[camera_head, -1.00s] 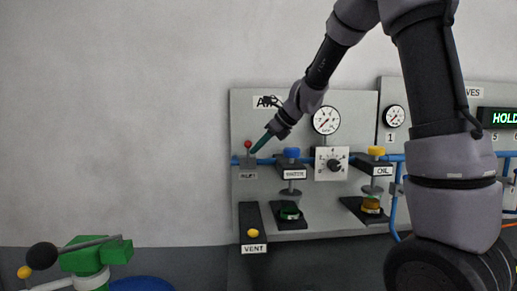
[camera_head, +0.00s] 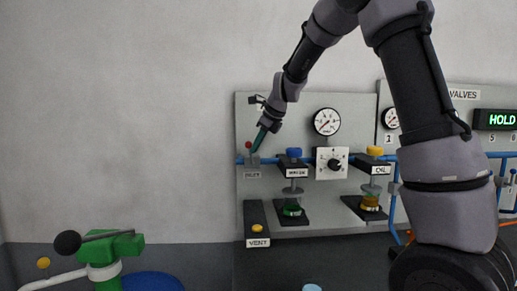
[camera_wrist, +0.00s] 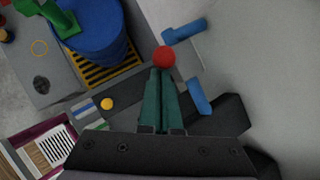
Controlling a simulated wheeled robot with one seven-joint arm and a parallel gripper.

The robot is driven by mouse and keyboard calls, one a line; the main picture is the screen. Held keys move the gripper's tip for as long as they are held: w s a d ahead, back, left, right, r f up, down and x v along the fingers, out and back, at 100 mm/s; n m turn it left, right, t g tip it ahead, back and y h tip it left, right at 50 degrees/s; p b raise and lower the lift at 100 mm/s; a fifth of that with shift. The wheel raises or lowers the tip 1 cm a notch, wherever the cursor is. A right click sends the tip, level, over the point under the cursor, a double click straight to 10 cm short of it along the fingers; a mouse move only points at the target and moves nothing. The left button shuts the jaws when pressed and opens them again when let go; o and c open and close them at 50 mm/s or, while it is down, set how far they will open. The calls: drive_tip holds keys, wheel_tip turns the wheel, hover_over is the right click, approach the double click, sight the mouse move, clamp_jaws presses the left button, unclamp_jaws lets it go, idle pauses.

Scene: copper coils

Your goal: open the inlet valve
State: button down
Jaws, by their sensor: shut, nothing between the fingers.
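The inlet valve is a small lever with a red knob (camera_head: 249,145) on the blue pipe at the panel's left, above the INLET label (camera_head: 252,175). The lever looks upright. My gripper (camera_head: 254,151) has slim teal fingers and reaches down from the upper right, its tips just right of the knob. In the wrist view the red knob (camera_wrist: 164,57) shows just beyond the tips of my gripper (camera_wrist: 161,72). The fingers are together with nothing between them. I cannot tell whether they touch the lever, whose stem is mostly hidden.
Right of the inlet are a blue-knobbed valve (camera_head: 293,153), a white dial box (camera_head: 332,163) and a yellow-knobbed valve (camera_head: 375,151). A round gauge (camera_head: 327,121) is above. The VENT button (camera_head: 257,229) is below. A green valve (camera_head: 110,247) stands at lower left.

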drive_tip(key=a+f+n+h, duration=0.2)
drive_tip(key=a+h, duration=0.3)
drive_tip(key=h, duration=0.6)
drive_tip(key=shift+a+f+n+h, duration=0.3)
drive_tip(key=shift+f, duration=0.5)
drive_tip(key=shift+d+r, duration=0.1)
drive_tip(key=shift+r, duration=0.05)
